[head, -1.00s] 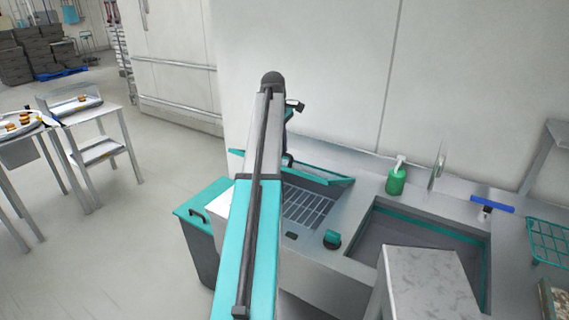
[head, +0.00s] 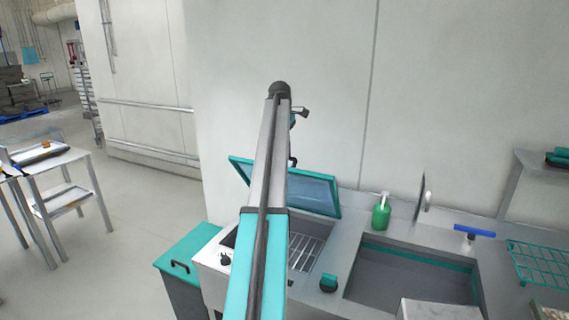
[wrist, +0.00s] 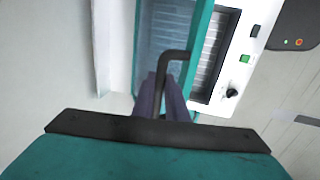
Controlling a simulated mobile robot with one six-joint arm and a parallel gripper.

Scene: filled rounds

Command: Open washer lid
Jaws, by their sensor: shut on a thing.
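The washer lid (head: 318,192) has a teal frame around a clear bluish pane and stands raised and tilted back over the washer (head: 229,240). Inside the washer is a slatted rack (head: 304,254). In the wrist view, my gripper (wrist: 161,95) is shut on the black handle (wrist: 172,58) of the lid, whose teal edge (wrist: 201,30) shows beside it. The washer's white panel (wrist: 236,70) carries a knob and a green button. In the head view my arm hides part of the lid and washer, and the fingers cannot be made out.
A green soap bottle (head: 381,215) stands on the counter right of the lid, by a sink (head: 415,268). A blue-handled squeegee (head: 474,231) and a teal wire rack (head: 540,265) lie farther right. A teal-topped bin (head: 188,255) stands left. The wall rises close behind the lid.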

